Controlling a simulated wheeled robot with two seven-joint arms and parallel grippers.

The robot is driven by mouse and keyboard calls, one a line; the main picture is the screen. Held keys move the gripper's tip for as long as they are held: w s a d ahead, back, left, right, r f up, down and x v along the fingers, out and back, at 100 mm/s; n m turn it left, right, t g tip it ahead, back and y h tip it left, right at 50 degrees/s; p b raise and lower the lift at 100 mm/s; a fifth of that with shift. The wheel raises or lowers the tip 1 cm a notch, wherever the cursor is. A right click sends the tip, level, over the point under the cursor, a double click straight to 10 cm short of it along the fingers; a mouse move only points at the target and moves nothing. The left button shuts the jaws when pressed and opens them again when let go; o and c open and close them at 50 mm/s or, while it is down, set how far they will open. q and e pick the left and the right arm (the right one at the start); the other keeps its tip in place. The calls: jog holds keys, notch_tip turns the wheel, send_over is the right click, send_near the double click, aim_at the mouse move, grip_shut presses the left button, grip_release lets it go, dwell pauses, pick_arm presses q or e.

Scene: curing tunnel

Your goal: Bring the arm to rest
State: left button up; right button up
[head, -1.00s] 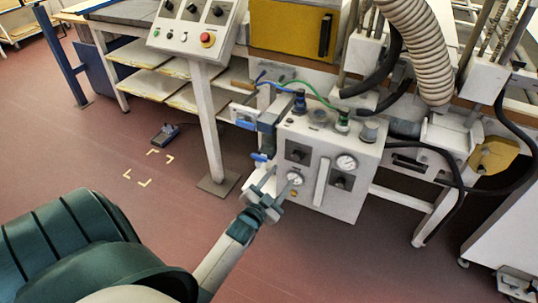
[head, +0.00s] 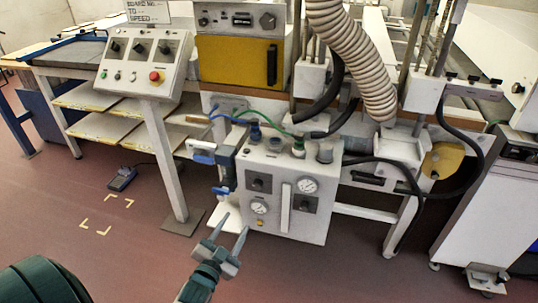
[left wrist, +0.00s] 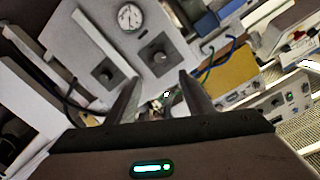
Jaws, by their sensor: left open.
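My left gripper (head: 230,236) is open and empty in the lower middle of the head view, its two fingers apart and pointing up and away. It is in front of the lower left of a white gauge cabinet (head: 308,226); the exact gap cannot be told. In the left wrist view, the open fingers (left wrist: 157,92) show with nothing gripped between them, and the cabinet with a round gauge (left wrist: 130,17) lies beyond. My right gripper is not in view.
A control panel (head: 139,62) on a white post stands left of the cabinet. A ribbed hose (head: 352,62), black hoses and a yellow box (head: 240,62) are behind. A foot pedal (head: 122,179) lies on the floor.

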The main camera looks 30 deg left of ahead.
pick_arm(q)
jog(key=s+d+f+g+h, duration=0.1)
jog(key=s+d+f+g, duration=0.3)
jog(key=f, duration=0.6)
jog(key=s+d+f+n+g+h, duration=0.15)
jog(key=s+d+f, duration=0.4)
jog(key=f, duration=0.55)
jog(key=s+d+f+g+h, duration=0.1)
jog(key=s+d+f+g, duration=0.25)
jog(key=d+f, duration=0.45)
jog(key=s+d+f+g+h, duration=0.1)
jog(key=s+d+f+g, duration=0.1)
jog(key=s+f, duration=0.8)
jog(key=shift+s+d+f+g, duration=0.4)
jog(key=shift+s+d, duration=0.1)
jog(key=shift+s, duration=0.1)
